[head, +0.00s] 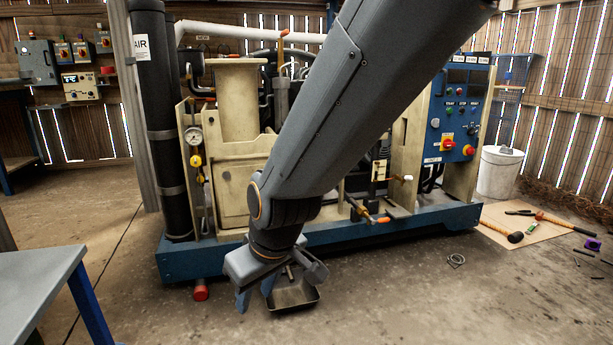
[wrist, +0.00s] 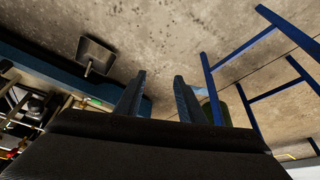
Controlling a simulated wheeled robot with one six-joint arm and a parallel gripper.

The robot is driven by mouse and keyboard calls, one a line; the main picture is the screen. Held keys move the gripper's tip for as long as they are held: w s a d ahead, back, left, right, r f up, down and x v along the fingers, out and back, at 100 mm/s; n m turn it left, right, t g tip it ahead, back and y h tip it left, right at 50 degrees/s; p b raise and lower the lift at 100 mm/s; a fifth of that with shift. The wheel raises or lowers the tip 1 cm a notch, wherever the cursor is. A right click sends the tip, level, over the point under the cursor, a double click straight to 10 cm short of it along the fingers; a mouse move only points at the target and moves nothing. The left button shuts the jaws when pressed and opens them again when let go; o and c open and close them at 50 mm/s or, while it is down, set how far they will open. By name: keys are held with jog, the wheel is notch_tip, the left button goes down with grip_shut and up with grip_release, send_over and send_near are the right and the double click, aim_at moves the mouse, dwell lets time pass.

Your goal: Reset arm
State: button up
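My arm reaches down across the middle of the head view, in front of the air compressor (head: 228,170). My gripper (head: 254,297) hangs low over the concrete floor, near the compressor's blue base (head: 350,234). Its two fingers are apart with nothing between them. In the wrist view my gripper (wrist: 158,88) also shows two spread fingers with bare floor between and beyond. Part of the compressor's front is hidden behind my arm.
A metal pan (head: 292,298) lies on the floor just right of my gripper; it shows in the wrist view (wrist: 96,55). A blue-legged table (head: 35,285) stands at left. A white bucket (head: 499,172) and a board with tools (head: 520,226) are at right.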

jog(key=s+d+r+m+g+h, duration=0.1)
jog(key=s+d+r+g, duration=0.2)
jog(key=s, duration=0.6)
jog(key=s+d+r+m, duration=0.15)
jog(key=s+d, duration=0.35)
jog(key=s, duration=0.5)
jog(key=d+r+m+p, duration=0.2)
jog(key=d+r+p, duration=0.5)
jog(key=p, duration=0.5)
jog(key=d+r+m+h+p, duration=0.1)
jog(key=d+r+p, duration=0.5)
jog(key=r+p, duration=0.6)
jog(key=d+r+m+h+p, duration=0.1)
jog(key=d+r+m+p, duration=0.2)
jog(key=d+r+p, duration=0.4)
notch_tip(320, 180, up, 3)
jog(key=p, duration=0.7)
jog(key=shift+w+d, duration=0.35)
jog(key=shift+m, duration=0.25)
jog(key=shift+c, duration=0.6)
